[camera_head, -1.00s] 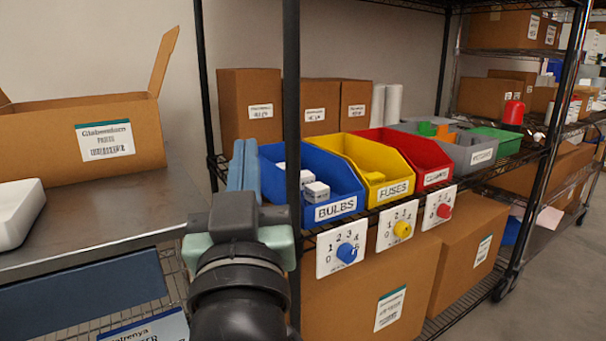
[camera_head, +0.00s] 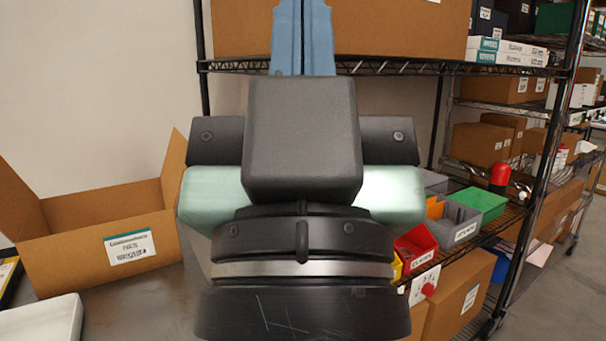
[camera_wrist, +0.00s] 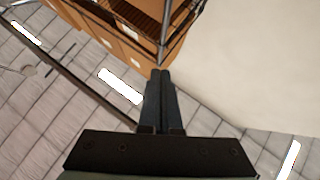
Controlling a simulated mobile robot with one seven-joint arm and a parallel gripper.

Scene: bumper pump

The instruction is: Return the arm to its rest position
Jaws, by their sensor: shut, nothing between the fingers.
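My gripper (camera_head: 303,35) stands large in the middle of the head view, its blue fingers pointing up in front of the upper shelf. The fingers are together with nothing between them. In the wrist view my gripper (camera_wrist: 160,80) also shows its two fingers side by side and empty, against the ceiling, a wall and cardboard boxes (camera_wrist: 120,35). My wrist and the gripper's body hide most of the shelf bins behind them.
An open cardboard box (camera_head: 110,240) stands on the metal table (camera_head: 150,300) at left, near a white tray (camera_head: 40,322). The wire rack's upper shelf (camera_head: 390,67) is behind my gripper. The red bin (camera_head: 416,250), grey bin (camera_head: 460,222) and green bin (camera_head: 478,203) show at right.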

